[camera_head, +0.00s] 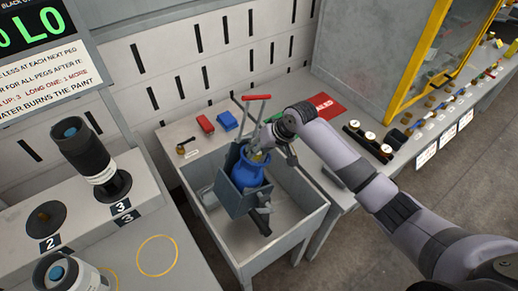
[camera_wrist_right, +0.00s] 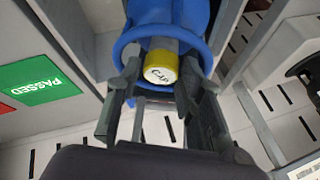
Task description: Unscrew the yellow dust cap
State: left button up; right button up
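The yellow dust cap (camera_wrist_right: 161,67), marked with dark lettering, sits at the top of a blue cylinder (camera_head: 248,173). The cylinder stands in a grey holder (camera_head: 235,198) over the grey bin; its blue collar rings the cap in the wrist view. My right gripper (camera_head: 268,150) is at the cylinder's top. In the wrist view its two fingers (camera_wrist_right: 160,85) are apart, one on each side of the cap, with what look like narrow gaps; contact is unclear. In the head view the cap is mostly hidden by the gripper. My left gripper is not in view.
A grey open bin (camera_head: 309,221) surrounds the holder. A red-handled bar (camera_head: 257,97) stands behind the cylinder. Red (camera_head: 205,124) and blue (camera_head: 227,121) blocks lie on the bench behind. Dark cylinders (camera_head: 88,157) stand at left. A yellow-framed cabinet (camera_head: 411,62) is at right.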

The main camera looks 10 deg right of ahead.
jog(key=shift+c, duration=0.4)
grip_shut()
dwell(0.4)
jog(key=shift+o, duration=0.9)
grip_release()
jog(key=shift+w+a, duration=0.1)
jog(key=shift+w, duration=0.2)
jog(key=shift+p, duration=0.35)
jog(key=shift+p, duration=0.3)
